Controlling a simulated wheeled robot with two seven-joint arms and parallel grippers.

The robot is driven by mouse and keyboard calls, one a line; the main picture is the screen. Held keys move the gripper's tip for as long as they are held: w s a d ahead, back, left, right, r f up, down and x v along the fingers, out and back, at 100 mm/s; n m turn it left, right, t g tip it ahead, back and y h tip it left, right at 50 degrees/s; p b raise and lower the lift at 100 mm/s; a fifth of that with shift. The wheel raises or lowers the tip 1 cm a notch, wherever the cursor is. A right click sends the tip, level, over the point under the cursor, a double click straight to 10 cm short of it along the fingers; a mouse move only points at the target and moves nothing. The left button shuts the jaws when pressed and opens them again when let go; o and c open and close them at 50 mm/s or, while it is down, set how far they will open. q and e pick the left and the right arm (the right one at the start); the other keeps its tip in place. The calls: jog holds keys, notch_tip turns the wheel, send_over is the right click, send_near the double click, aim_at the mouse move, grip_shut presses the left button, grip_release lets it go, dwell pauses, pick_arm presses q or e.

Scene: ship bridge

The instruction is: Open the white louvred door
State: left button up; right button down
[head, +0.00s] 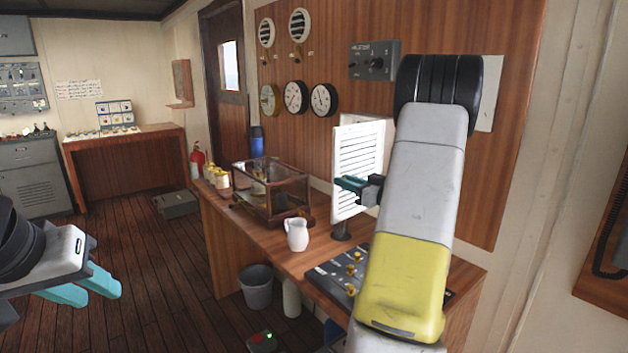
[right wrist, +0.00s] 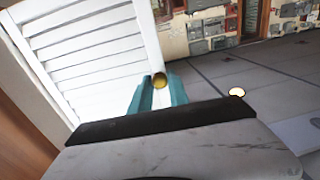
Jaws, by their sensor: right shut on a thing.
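The white louvred door (head: 350,165) stands out from the wood-panelled wall above the desk, its slatted face towards the left. It also shows in the right wrist view (right wrist: 88,52), filling the upper left. My right gripper (head: 352,185) is at the door's free edge, about mid-height. In the right wrist view its teal fingers (right wrist: 160,92) are closed around a small brass knob (right wrist: 158,80) at that edge. My right arm hides part of the wall behind the door. My left gripper (head: 100,286) is low at the left, its teal fingers apart and empty, away from the door.
The wooden desk (head: 262,243) below the door holds a glass case (head: 270,190), a white jug (head: 297,234) and a dark control panel (head: 340,270). A grey bin (head: 256,288) stands on the floor. The floor at the left is mostly open.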

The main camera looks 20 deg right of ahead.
jog(key=shift+s+d+n+y, duration=0.3)
jog(key=shift+s+y, duration=0.1)
jog(key=shift+r, duration=0.1)
jog(key=c, duration=1.3)
grip_release()
jog(key=shift+o, duration=0.2)
jog(key=v, duration=0.7)
jog(key=shift+s+d, duration=0.15)
jog(key=shift+s, duration=0.2)
